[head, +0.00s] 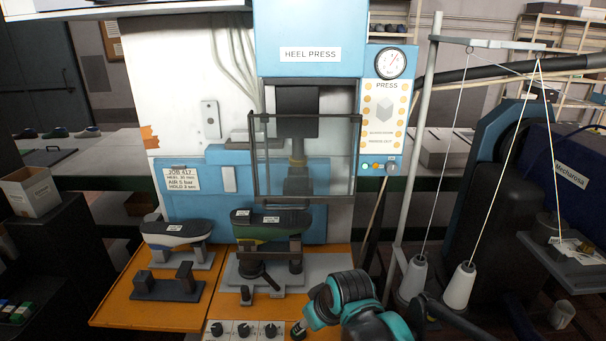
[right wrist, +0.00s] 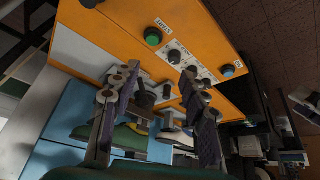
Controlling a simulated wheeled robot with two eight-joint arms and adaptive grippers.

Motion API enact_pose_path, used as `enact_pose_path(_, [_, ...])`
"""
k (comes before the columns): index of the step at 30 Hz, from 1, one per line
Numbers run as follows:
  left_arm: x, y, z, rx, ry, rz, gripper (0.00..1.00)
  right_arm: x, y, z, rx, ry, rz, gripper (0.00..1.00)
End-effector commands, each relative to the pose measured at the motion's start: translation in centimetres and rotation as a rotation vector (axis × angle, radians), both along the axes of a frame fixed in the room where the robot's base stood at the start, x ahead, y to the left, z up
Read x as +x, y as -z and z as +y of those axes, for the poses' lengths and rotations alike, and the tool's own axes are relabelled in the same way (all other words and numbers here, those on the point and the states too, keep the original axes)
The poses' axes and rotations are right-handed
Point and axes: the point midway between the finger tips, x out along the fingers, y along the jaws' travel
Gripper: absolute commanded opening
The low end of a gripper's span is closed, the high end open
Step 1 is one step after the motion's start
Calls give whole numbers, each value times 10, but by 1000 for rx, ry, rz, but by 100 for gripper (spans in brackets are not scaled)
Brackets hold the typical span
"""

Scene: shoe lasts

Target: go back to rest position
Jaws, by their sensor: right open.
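My right arm (head: 350,305) comes in at the bottom of the head view, in front of the heel press (head: 310,110). Its gripper fingers are not clearly visible there. In the right wrist view my right gripper (right wrist: 160,78) is open, with nothing between its fingers, facing the press's orange front. A green shoe last with a dark sole (head: 270,224) lies on the press fixture; it also shows in the wrist view (right wrist: 128,137), partly behind a finger. A white last with a dark sole (head: 177,232) lies on a stand to its left. My left gripper is not in view.
The orange base (head: 115,310) carries a dark bracket (head: 168,284) and a knob panel (head: 245,330). A clear guard (head: 325,170) hangs above the green last. Thread cones (head: 459,286) and a pole stand close to the arm's right. A white box (head: 32,190) is at left.

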Motion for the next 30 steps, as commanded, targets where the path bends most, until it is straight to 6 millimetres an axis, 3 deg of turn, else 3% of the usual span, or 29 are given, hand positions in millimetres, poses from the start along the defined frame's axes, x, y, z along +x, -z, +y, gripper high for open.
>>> enact_pose_path(1, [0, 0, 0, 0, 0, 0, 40, -15, -4, -25, 5, 67, -13, 44])
enact_pose_path(6, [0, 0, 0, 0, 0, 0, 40, -62, -6, -93, 30, 288, -61, 44])
enact_pose_path(12, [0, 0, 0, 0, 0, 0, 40, -106, 8, -142, 54, 481, -110, 44])
enact_pose_path(18, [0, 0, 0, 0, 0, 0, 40, -122, 16, -159, 64, 556, -131, 44])
enact_pose_path(30, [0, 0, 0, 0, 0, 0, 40, -123, 16, -160, 66, 559, -132, 44])
